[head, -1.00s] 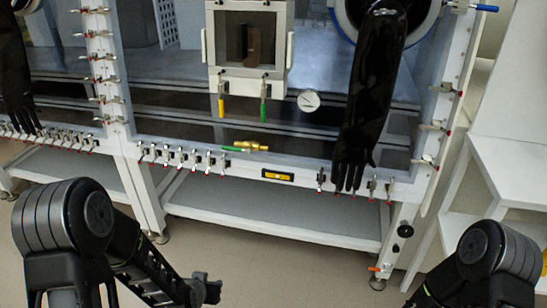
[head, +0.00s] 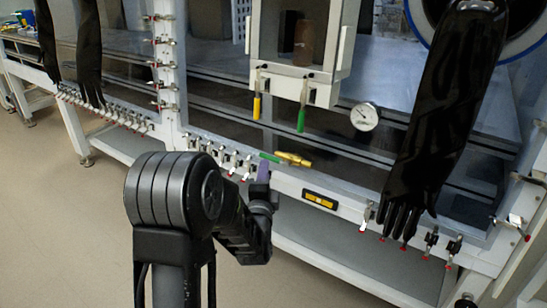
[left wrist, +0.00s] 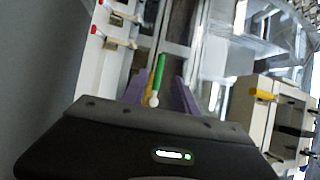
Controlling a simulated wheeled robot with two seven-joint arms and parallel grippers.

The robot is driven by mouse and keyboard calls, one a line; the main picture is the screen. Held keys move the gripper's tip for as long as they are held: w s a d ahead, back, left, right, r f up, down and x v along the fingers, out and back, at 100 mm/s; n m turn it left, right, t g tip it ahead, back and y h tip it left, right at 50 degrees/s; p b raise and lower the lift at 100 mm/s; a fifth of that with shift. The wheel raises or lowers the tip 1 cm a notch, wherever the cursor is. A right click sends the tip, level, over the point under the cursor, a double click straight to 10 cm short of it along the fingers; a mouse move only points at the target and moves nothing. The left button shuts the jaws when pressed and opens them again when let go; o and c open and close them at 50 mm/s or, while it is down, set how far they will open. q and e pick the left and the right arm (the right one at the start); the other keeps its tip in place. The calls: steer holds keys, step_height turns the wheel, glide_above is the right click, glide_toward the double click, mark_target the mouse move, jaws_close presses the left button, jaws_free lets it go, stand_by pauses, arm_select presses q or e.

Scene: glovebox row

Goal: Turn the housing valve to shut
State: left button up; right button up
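The housing valve is a brass body (head: 295,159) with a green lever (head: 269,157), mounted on the white front rail of the glovebox. The lever lies roughly in line with the body and points left. My left gripper (head: 263,176) is just below the lever's end; one purple finger shows there. In the left wrist view the two purple fingers are apart, and the green lever (left wrist: 160,68) shows between them with the brass part behind it. I cannot tell whether the fingers touch the lever. My right gripper is not in view.
A white box with a yellow handle (head: 257,105) and a green handle (head: 301,119) hangs above the valve. A round gauge (head: 364,116) is right of it. A black glove (head: 440,130) hangs at the right. Small clamps (head: 225,158) line the rail beside the valve.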

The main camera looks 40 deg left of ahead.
mark_target(267, 157)
arm_select(q)
steer(key=shift+w, duration=0.15)
steer(key=b+x, duration=0.1)
steer(key=x, duration=0.6)
steer(key=shift+w+a, duration=0.2)
steer(key=shift+w, duration=0.05)
jaws_close()
stand_by(0.3)
stand_by(1.1)
